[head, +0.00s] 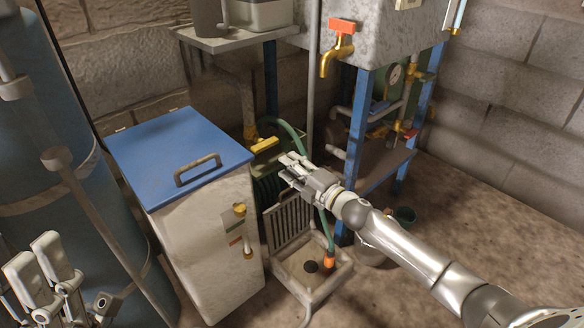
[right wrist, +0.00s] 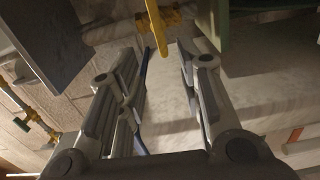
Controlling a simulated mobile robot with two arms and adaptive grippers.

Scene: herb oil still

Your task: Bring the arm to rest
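My right arm reaches in from the lower right. Its gripper (head: 286,168) is open and empty, in front of the pipes beside the blue-lidded box. A yellow valve lever (head: 265,145) is just beyond its fingertips in the head view. In the right wrist view the open fingers (right wrist: 158,62) point toward the yellow lever (right wrist: 156,27), which shows between and beyond the tips; I see no grip on it. My left gripper (head: 33,254) is at the lower left edge, with its fingers apart and nothing between them.
The blue-lidded box (head: 145,150) stands left of the right gripper. A blue-legged frame (head: 358,125) carries a grey tank with an orange-handled tap (head: 341,40). A green hose (head: 290,132) and a low basin (head: 330,283) are close to the right gripper. A large blue cylinder (head: 45,130) stands at left.

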